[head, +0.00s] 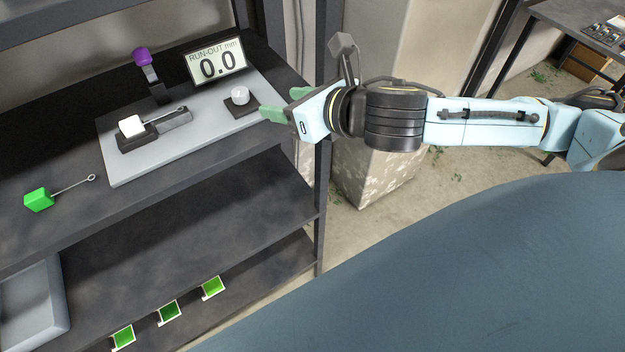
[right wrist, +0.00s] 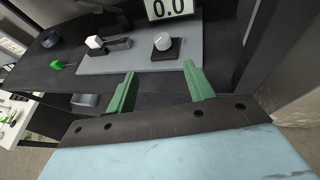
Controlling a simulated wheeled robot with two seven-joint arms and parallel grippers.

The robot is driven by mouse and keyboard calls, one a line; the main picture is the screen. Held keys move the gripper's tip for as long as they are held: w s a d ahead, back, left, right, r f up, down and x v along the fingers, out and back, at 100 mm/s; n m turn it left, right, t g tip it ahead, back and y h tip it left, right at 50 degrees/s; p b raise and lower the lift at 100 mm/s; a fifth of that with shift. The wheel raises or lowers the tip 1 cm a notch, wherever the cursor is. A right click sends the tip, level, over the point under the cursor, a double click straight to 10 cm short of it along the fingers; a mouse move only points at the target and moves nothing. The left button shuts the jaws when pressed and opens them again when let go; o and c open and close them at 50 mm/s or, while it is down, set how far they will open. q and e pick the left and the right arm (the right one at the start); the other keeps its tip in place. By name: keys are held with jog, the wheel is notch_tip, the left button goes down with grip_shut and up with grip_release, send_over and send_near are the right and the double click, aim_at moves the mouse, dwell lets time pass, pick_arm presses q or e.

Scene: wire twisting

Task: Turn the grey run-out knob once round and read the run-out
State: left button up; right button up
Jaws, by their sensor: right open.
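The grey run-out knob (head: 240,95) sits on a small dark base on the grey plate (head: 120,172) on the shelf. It also shows in the right wrist view (right wrist: 162,41), ahead of and between the fingers. The display (head: 217,63) behind it reads "RUN-OUT mm 0.0". My right gripper (head: 283,106) is just right of the knob, apart from it. In the right wrist view my right gripper (right wrist: 158,85) is open and empty, with green fingers spread. My left gripper is in neither view.
A white block (head: 131,126) sits in a dark holder with a thin wire on the plate. A purple-topped lever (head: 142,57) stands behind it. A green block with a looped wire (head: 38,199) lies at left. A shelf post (head: 321,200) stands close to my right gripper.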

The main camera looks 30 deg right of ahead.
jog(key=d+f+m+g+h+b, duration=0.1)
jog(key=f+m+g+b, duration=0.1)
jog(key=f+m, duration=1)
jog(key=s+d+f+m+g+h+b, duration=0.1)
jog(key=d+f+m+g+h+b, duration=0.1)
jog(key=f+m, duration=0.9)
jog(key=shift+s+d+f+m+h+b, duration=0.15)
jog(key=shift+s+f+m+h+b, duration=0.3)
jog(key=shift+f, duration=4.2)
jog(key=shift+w, duration=0.15)
